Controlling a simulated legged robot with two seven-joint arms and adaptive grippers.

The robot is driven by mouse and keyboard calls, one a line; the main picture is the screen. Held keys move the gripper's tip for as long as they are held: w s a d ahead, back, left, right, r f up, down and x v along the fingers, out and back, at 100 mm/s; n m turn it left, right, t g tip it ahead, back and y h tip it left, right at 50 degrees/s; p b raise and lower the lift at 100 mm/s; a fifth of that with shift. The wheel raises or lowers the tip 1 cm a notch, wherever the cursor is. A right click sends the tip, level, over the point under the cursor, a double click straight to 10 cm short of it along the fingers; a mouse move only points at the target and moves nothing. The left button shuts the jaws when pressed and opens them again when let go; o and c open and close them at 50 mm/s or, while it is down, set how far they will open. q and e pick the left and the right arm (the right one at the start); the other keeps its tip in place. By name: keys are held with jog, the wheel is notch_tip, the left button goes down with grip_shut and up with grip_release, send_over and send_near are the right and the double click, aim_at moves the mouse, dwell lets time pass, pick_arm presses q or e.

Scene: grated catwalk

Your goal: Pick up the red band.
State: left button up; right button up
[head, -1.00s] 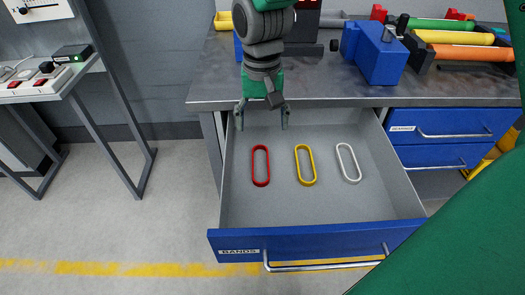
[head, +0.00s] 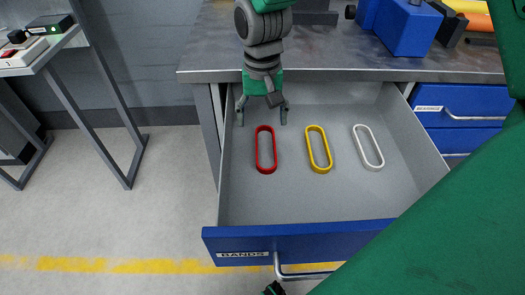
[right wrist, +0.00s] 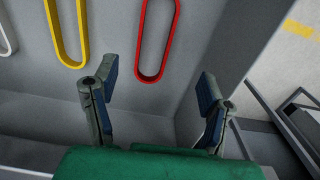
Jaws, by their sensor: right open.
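The red band (head: 258,150), a long oval ring, lies on the floor of the open drawer (head: 340,200), leftmost of three bands in the head view. My right gripper (head: 262,112) hangs over the back of the drawer, at the far end of the red band. Its two fingers are spread and empty. In the right wrist view the red band (right wrist: 142,40) lies beyond the open fingertips of my right gripper (right wrist: 157,82), apart from them. My left gripper cannot be made out.
A yellow band (head: 312,150) and a white band (head: 361,148) lie right of the red one. The drawer's blue front (head: 300,237) is labelled BANDS. The grey worktop (head: 330,55) edges the drawer's back. A metal stand (head: 100,120) is at left.

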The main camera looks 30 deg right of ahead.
send_over(266, 150)
notch_tip(266, 150, down, 4)
jog(key=shift+a+f+b, duration=0.1)
jog(key=shift+f+b, duration=0.1)
jog(key=shift+b, duration=0.25)
jog(key=shift+d+f, duration=0.4)
jog(key=f+b, duration=0.1)
jog(key=f, duration=0.1)
jog(key=a+f+b, duration=0.1)
jog(key=f, duration=0.1)
jog(key=shift+a+f+b, duration=0.15)
jog(key=shift+f+b, duration=0.05)
jog(key=shift+b, duration=0.1)
jog(key=shift+a+f, duration=0.1)
jog(key=shift+d, duration=0.25)
jog(key=shift+c, duration=0.4)
pick_arm(q)
jog(key=f, duration=0.1)
jog(key=d+f, duration=0.1)
jog(key=f, duration=0.1)
jog(key=shift+f, duration=0.3)
pick_arm(e)
jog(key=shift+d, duration=0.25)
jog(key=c, duration=1.1)
